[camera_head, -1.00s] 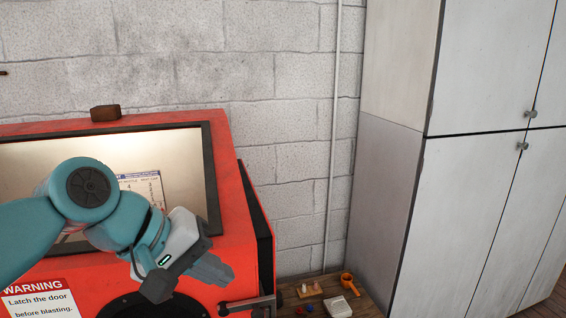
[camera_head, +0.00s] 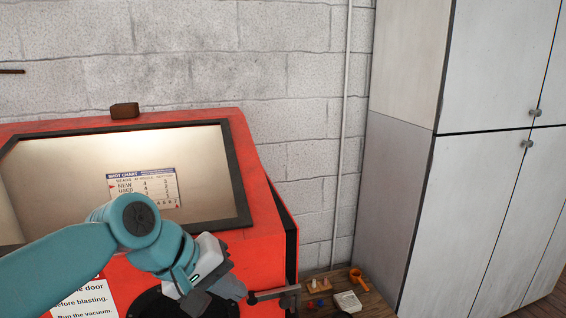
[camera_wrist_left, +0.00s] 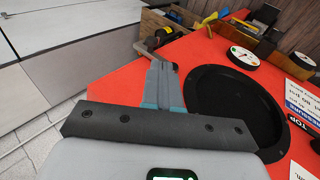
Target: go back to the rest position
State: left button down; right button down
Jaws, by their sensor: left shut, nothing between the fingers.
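My left gripper (camera_head: 222,292) is in front of the red blast cabinet (camera_head: 268,205), low in the head view, beside the black round port on its front. In the left wrist view its fingers (camera_wrist_left: 163,75) are together with nothing between them. The fingertips point toward the cabinet's latch handle (camera_head: 273,294), which also shows in the wrist view (camera_wrist_left: 158,40); I cannot tell whether they touch it. My right gripper is in neither view.
Behind the cabinet window hangs a shot chart (camera_head: 145,187). A brown block (camera_head: 125,111) sits on top of the cabinet. A small wooden table (camera_head: 372,300) with an orange cup (camera_head: 357,279) stands to the right, near tall grey cupboards (camera_head: 480,150).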

pick_arm(q)
notch_tip(320, 180, down, 33)
jog(key=s+a+g+y, duration=0.2)
jog(key=s+a+f+m+g, duration=0.1)
jog(key=s+f+m, duration=0.1)
jog(key=s+f, duration=1.3)
jog(key=s, duration=0.3)
jog(key=shift+a+g+y+b, duration=0.2)
jog(key=shift+g+y+b, duration=0.1)
jog(key=shift+g, duration=0.1)
jog(key=shift+s+a, duration=0.1)
jog(key=shift+a, duration=0.05)
